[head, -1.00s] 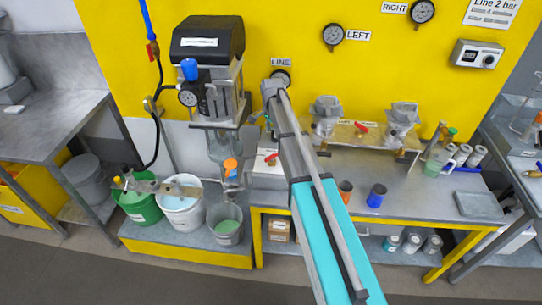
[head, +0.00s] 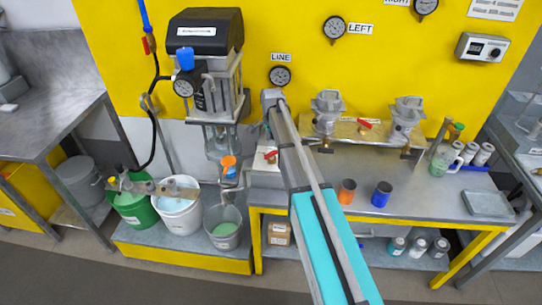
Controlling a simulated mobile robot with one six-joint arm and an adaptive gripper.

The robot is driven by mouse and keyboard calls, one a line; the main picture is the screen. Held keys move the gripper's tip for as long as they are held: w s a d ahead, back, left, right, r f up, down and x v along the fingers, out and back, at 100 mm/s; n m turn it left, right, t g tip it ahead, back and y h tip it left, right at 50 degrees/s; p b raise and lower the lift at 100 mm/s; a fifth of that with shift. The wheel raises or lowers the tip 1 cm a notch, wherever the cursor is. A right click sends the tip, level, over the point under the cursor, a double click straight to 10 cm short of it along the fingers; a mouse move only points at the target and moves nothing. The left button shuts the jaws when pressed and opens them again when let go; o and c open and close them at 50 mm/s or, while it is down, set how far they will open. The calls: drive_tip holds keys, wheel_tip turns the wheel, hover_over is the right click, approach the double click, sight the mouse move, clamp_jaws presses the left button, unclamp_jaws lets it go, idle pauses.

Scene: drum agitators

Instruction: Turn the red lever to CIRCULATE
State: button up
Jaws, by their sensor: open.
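A small red lever (head: 271,155) shows on a pale box on the bench, just left of my arm and partly covered by it. Another red lever (head: 365,124) sits on the tan manifold plate (head: 345,132) between two grey metal fittings. A red handle (head: 146,45) also shows on the blue hose at the upper left. I cannot read any CIRCULATE mark, so I cannot tell which of them it belongs to. My arm reaches from the bottom middle up toward the LINE gauge (head: 280,76). My gripper does not show; it may be hidden behind the arm.
A dark-topped pump (head: 205,32) stands left of my arm, above several buckets, including a grey one (head: 222,228). An orange cup (head: 347,191) and a blue cup (head: 381,194) stand on the bench right of my arm. A flat tray (head: 488,204) lies farther right.

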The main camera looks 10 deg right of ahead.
sight(272, 152)
drive_tip(key=shift+f+b, duration=2.7)
drive_tip(key=shift+f, duration=0.3)
clamp_jaws()
